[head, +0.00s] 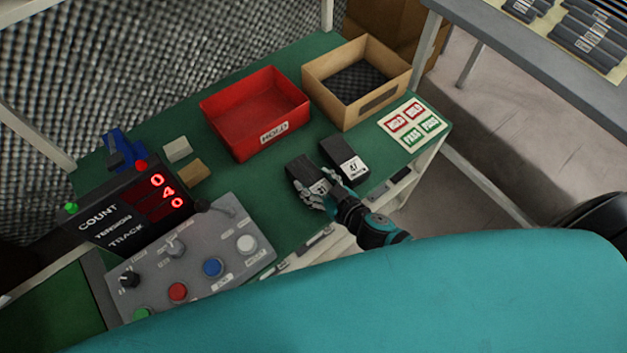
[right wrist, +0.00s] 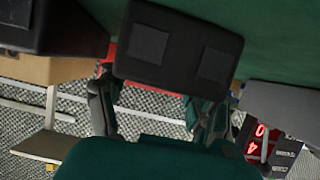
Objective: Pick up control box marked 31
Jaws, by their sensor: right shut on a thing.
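A dark control box (head: 303,170) is at the front of the green bench, with a white label that looks like 31, partly covered by fingers. My right gripper (head: 328,198) is shut on its near end. In the right wrist view the held dark box (right wrist: 178,50), with two square pads on the face shown, sits between the fingers (right wrist: 155,105). I cannot tell whether it is clear of the bench. A second dark box (head: 341,153), its label reading about 41, lies just right of it, apart. My left gripper is not in view.
A red HOLD bin (head: 240,145) and a cardboard box with a dark foam lining (head: 345,118) stand behind. A card with HOLD and PASS labels (head: 413,122) lies at the right. A button panel (head: 190,262) and a counter display (head: 125,205) stand at the left.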

